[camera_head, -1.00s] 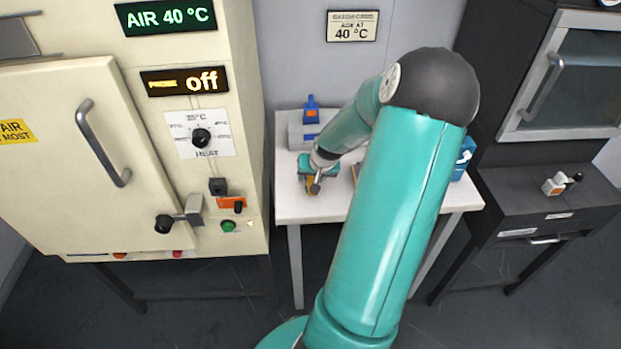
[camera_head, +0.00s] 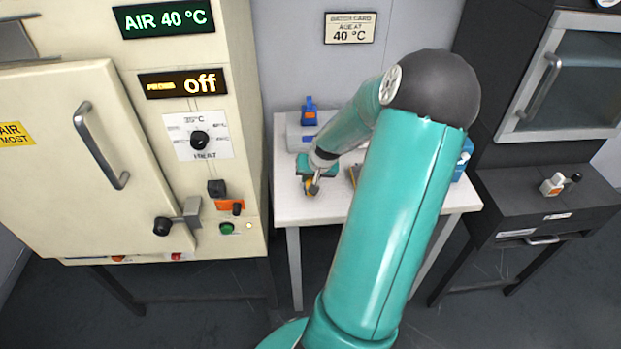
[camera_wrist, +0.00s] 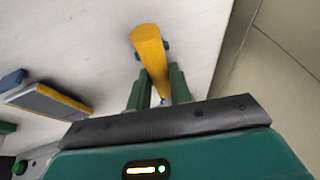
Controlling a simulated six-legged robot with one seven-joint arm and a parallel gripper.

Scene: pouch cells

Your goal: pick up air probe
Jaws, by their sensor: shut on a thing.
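A yellow rod-shaped handle, which I take to be the air probe (camera_wrist: 150,48), stands between the two green fingers of my gripper (camera_wrist: 158,92) in the wrist view. The fingers are shut on it. The probe's lower end is hidden by the gripper body. In the head view my gripper (camera_head: 312,184) is low over the left part of the white table (camera_head: 300,212), with a bit of yellow showing at it. I cannot tell whether the probe still touches the table.
A blue item (camera_head: 309,112) stands at the table's back left. A cream oven (camera_head: 60,210) is left, a dark cabinet (camera_head: 560,215) right.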

